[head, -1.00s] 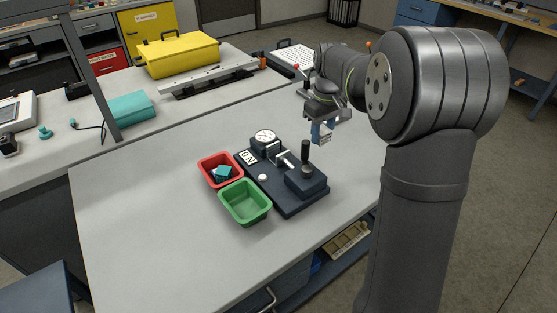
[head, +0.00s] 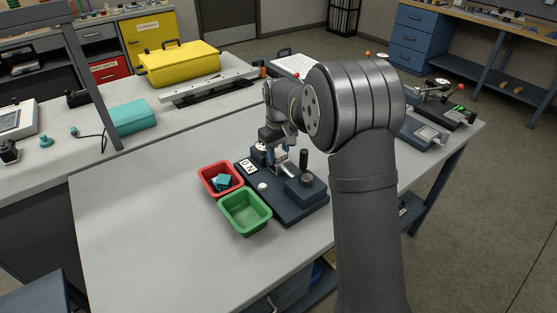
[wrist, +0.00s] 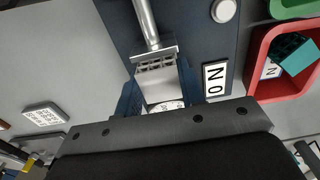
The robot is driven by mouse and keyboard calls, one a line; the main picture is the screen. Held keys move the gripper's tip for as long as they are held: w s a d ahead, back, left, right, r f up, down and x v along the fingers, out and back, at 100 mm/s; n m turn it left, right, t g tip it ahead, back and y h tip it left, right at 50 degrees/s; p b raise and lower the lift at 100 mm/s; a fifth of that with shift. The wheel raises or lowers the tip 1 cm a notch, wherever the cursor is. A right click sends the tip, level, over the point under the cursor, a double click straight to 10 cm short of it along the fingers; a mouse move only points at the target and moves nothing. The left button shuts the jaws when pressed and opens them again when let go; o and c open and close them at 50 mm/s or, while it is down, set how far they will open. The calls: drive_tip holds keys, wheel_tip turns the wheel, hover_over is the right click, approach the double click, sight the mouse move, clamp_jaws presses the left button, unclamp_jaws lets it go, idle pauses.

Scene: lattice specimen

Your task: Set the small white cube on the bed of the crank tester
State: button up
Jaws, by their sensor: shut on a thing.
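My gripper (wrist: 157,92) is shut on the small white cube (wrist: 158,84), which sits between its two blue fingers and shows a row of lattice holes on one face. In the wrist view the cube lies right beside the metal press plate on the rod (wrist: 145,20) of the crank tester. I cannot tell whether it touches the plate or rests on the bed. In the head view the dark blue crank tester (head: 309,206) stands on the table, and my gripper (head: 282,162) is low over its middle, hiding the cube and bed.
A red tray (head: 203,184) with teal pieces and a green empty tray (head: 245,222) stand left of the tester. A white label (wrist: 215,78) and a round white button (wrist: 223,10) are on the tester. A pale textured block (wrist: 44,115) lies on the table.

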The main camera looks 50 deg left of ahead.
sight(278, 153)
drive_tip(key=shift+f, duration=1.2)
drive_tip(key=shift+f, duration=0.15)
drive_tip(key=o, duration=1)
wheel_tip(278, 153, up, 12)
drive_tip(key=shift+r, duration=0.15)
wheel_tip(278, 153, down, 12)
drive_tip(key=shift+r, duration=1.8)
